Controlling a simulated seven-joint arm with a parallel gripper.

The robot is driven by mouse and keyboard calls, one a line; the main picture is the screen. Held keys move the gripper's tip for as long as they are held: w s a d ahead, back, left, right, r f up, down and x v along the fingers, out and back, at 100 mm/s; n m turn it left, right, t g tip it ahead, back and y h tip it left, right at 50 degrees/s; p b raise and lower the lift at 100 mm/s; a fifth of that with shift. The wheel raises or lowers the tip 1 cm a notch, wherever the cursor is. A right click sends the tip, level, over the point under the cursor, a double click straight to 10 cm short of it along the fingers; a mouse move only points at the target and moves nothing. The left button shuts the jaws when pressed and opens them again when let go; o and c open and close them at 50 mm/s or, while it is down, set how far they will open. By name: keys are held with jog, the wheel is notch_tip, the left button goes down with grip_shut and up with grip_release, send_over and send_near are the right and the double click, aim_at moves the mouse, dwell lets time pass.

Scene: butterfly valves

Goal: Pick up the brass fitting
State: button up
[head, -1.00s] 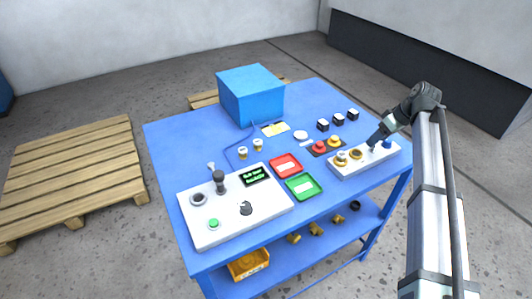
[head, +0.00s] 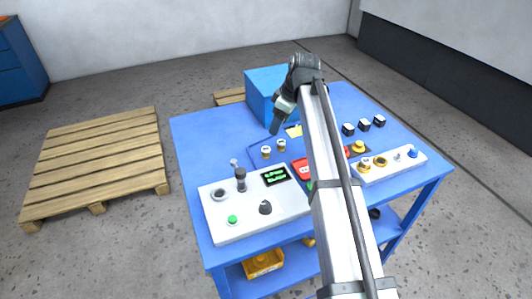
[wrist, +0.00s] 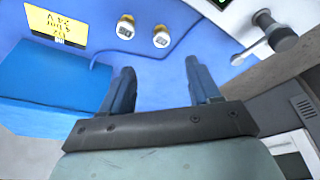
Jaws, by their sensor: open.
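Two small brass-coloured fittings with white faces stand side by side on the blue table, one left (head: 266,152) and one right (head: 281,145). In the wrist view they show beyond the fingertips, one left (wrist: 126,28) and one right (wrist: 161,37). I cannot tell which one the task means. My gripper (head: 276,126) hangs above the table, behind the fittings in the head view and apart from them. In the wrist view its two fingers (wrist: 160,74) are spread with nothing between them.
A blue box (head: 262,92) and a yellow note (head: 294,131) are close to my gripper. A control panel (head: 255,222) with a knob and lever stands at the front. A white strip (head: 400,166) with brass rings is at the right. My arm hides part of the trays.

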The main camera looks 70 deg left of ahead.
aim_at(266, 149)
jog(key=x, duration=1.4)
jog(key=shift+s+a+r, duration=0.15)
jog(key=shift+s, duration=0.15)
jog(key=shift+c, duration=0.3)
grip_shut()
notch_tip(266, 149, up, 10)
jog(key=shift+r, duration=0.1)
dwell(0.5)
